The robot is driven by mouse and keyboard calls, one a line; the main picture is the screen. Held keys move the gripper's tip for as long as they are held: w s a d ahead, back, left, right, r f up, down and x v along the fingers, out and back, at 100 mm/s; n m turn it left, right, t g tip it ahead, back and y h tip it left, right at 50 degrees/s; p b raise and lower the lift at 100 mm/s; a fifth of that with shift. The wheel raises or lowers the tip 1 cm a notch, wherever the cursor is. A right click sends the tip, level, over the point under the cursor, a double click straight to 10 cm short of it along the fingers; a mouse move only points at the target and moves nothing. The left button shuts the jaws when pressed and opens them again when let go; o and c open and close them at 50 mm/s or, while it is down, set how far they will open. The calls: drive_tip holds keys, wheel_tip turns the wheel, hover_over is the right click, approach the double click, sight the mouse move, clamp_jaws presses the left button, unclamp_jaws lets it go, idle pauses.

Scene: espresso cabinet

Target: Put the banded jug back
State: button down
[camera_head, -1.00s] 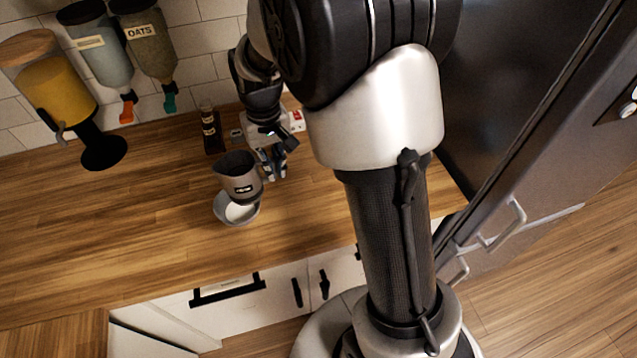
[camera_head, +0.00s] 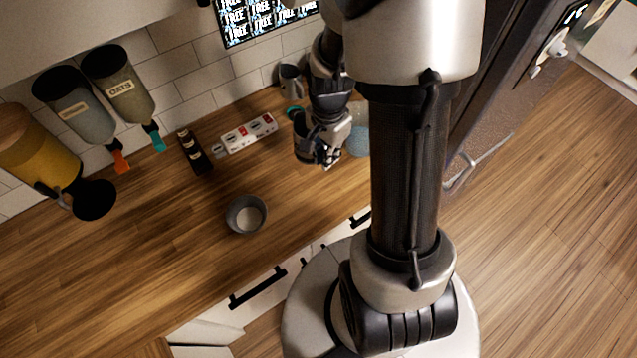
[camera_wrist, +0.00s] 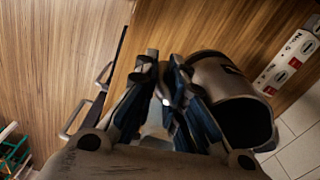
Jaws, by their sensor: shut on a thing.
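The banded jug (camera_head: 303,143) is grey metal with a dark label. It hangs in my gripper (camera_head: 326,156) over the back right part of the counter and looks roughly upright in the head view. In the wrist view my gripper (camera_wrist: 162,78) is shut on the jug (camera_wrist: 215,75), at its side nearest the fingers. Its dark open mouth shows there, but its inside is too dark to read. My wrist and fingers hide part of the jug in the head view. Whether its base touches the counter, I cannot tell.
A grey bowl (camera_head: 237,224) with pale contents stands mid-counter. Another grey jug (camera_head: 290,78) stands behind mine, with a teal item (camera_head: 295,111) nearby. A bluish container (camera_head: 358,140) is close to the right of my gripper.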

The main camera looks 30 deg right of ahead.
wheel_tip(320, 180, down, 18)
drive_tip(key=shift+w+r+b, duration=0.1)
drive_tip(key=shift+b, duration=0.8)
drive_tip(key=shift+f, duration=0.2)
drive_tip(key=c, duration=1.7)
unclamp_jaws()
